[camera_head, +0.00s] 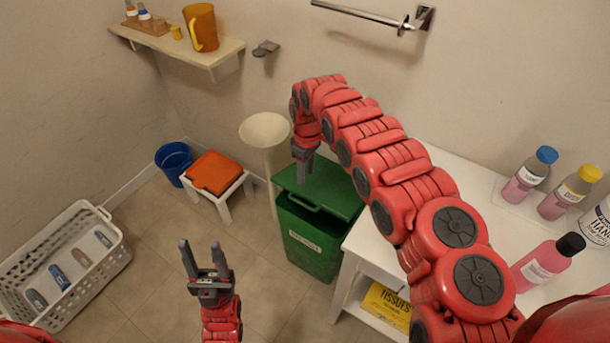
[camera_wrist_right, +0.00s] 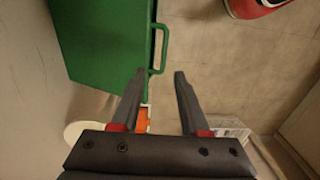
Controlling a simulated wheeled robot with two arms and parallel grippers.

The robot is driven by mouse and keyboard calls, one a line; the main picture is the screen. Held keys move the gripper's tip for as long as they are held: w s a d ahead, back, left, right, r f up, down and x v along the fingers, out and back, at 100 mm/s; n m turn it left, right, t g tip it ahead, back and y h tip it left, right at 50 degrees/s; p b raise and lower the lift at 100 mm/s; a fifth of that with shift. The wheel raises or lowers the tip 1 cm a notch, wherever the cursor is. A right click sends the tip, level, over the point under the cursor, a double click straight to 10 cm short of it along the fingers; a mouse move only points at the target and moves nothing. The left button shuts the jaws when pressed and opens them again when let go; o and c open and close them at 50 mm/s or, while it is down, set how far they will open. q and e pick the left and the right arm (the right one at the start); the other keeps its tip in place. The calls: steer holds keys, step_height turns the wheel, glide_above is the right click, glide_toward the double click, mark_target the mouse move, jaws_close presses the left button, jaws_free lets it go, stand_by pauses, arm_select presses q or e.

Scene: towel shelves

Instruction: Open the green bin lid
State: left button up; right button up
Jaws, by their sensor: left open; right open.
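The green bin (camera_head: 313,240) stands on the floor left of the white table, with a label on its front. Its green lid (camera_head: 325,186) lies on top and looks shut, with a handle loop (camera_head: 303,203) at the front edge. My right gripper (camera_head: 303,175) is open and empty above the lid's left part. In the right wrist view the lid (camera_wrist_right: 100,40) fills the upper left, and its handle (camera_wrist_right: 160,50) shows just beyond the open fingers (camera_wrist_right: 157,85), not between them. My left gripper (camera_head: 202,250) is open and empty over the floor, left of the bin.
A white table (camera_head: 450,165) with several bottles stands right of the bin. A white stand (camera_head: 265,130), an orange-topped stool (camera_head: 215,172) and a blue bucket (camera_head: 173,160) are left of it. A white basket (camera_head: 112,232) is at far left. Floor in front of the bin is clear.

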steer(key=shift+w+d+r+p, duration=0.1)
steer(key=shift+w+r+p, duration=0.05)
steer(key=shift+r, duration=0.7)
steer(key=shift+w+d+r+p, duration=0.1)
steer(key=shift+r+p, duration=0.05)
steer(key=shift+r, duration=0.65)
